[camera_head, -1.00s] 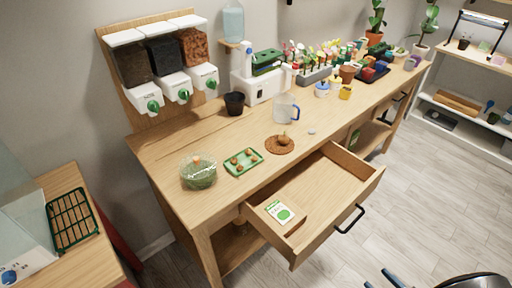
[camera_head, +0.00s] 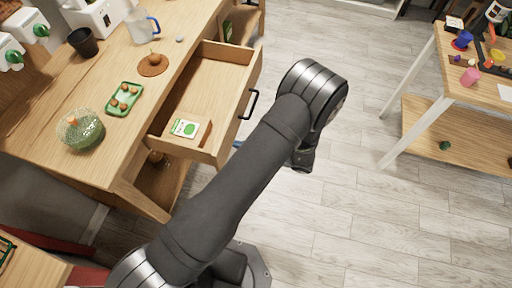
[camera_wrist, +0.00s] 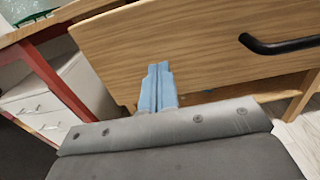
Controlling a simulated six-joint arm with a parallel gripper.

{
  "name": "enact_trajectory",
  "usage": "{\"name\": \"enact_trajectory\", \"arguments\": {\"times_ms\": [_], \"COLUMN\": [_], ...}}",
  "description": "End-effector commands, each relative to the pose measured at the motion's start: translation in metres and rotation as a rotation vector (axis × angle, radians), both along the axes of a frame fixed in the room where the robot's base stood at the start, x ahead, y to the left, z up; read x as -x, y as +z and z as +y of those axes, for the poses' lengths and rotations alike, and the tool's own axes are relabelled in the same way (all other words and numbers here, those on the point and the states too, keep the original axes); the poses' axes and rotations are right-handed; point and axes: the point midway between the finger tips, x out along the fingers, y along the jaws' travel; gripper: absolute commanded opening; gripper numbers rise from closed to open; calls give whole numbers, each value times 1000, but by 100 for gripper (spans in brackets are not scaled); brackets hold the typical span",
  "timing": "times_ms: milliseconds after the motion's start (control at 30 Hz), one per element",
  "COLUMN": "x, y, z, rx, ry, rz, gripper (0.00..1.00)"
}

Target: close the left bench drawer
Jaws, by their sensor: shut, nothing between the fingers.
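The bench drawer (camera_head: 210,85) is pulled out of the wooden bench, and its inside shows in the head view. Its front panel carries a black bar handle (camera_head: 249,104). In the wrist view the wooden drawer front (camera_wrist: 190,45) fills the upper middle, with the black handle (camera_wrist: 280,46) at the right. My gripper (camera_wrist: 158,68) has its pale blue fingers together and empty. They overlap the lower part of the front, left of the handle; I cannot tell whether they touch it. In the head view my arm mostly hides the gripper.
A seed packet (camera_head: 184,128) lies in the drawer's near corner. A glass terrarium (camera_head: 80,130), a green tray (camera_head: 124,99) and a cork mat (camera_head: 153,65) stand on the bench top. Open floor (camera_head: 330,195) lies right of the drawer; a white-legged table (camera_head: 420,90) stands beyond.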

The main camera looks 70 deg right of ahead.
Motion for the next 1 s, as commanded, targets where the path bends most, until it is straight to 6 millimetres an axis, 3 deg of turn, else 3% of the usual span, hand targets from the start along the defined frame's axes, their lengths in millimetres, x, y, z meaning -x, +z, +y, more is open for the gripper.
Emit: {"name": "enact_trajectory", "arguments": {"times_ms": [200,667,867,1000], "x": [-13,-17,-41,-72], "y": [0,0,0,0], "z": [0,0,0,1], "rx": [1,0,-2,-2], "ry": [0,0,3,6], "rz": [0,0,0,-1], "gripper": [0,0,0,0]}}
